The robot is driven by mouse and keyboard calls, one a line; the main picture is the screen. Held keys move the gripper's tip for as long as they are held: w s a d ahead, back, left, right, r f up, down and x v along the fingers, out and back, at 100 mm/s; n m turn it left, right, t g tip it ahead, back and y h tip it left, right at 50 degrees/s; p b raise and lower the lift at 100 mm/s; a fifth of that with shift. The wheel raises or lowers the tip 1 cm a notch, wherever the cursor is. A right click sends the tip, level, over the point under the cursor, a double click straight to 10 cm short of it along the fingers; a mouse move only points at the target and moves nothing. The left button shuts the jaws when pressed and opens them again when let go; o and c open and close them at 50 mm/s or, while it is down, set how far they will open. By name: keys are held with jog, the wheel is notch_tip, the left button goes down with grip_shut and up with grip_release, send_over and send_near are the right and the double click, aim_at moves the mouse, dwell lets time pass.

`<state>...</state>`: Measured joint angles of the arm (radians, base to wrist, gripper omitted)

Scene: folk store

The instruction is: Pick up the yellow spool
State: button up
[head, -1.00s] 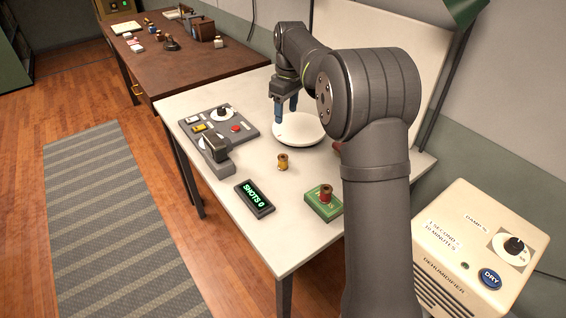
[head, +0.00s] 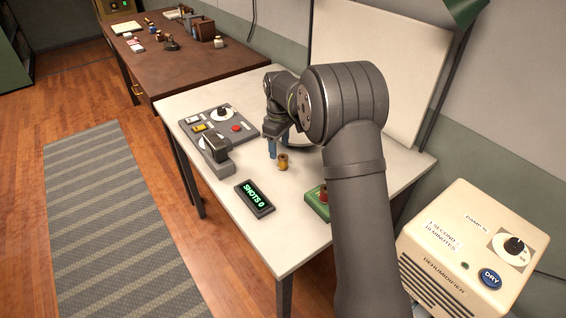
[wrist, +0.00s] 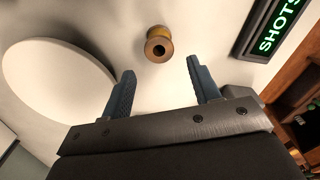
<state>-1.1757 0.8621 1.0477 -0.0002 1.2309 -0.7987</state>
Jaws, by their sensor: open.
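The yellow spool (head: 283,162) stands upright on the white table, with brown ends. In the wrist view the spool (wrist: 158,45) lies beyond the fingertips, roughly centred between them and apart from both. My gripper (head: 272,147) is open and empty, close to the spool on its far left side in the head view. Its two blue fingers also show spread apart in the wrist view (wrist: 160,75).
The SHOTS 0 display (head: 255,198) lies near the table's front edge. A grey control panel (head: 236,117) is at left. A green box (head: 314,203) with a red spool is partly hidden by my arm. A round white plate (wrist: 50,85) lies beside my gripper.

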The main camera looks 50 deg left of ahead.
aim_at(282, 159)
jog(key=f, duration=0.1)
jog(key=d+f, duration=0.1)
jog(key=f, duration=0.1)
jog(key=shift+w+d+f, duration=0.1)
jog(key=shift+d+f, duration=0.15)
jog(key=shift+f, duration=0.65)
jog(key=c, duration=1)
jog(key=shift+r, duration=0.1)
jog(key=shift+c, duration=0.2)
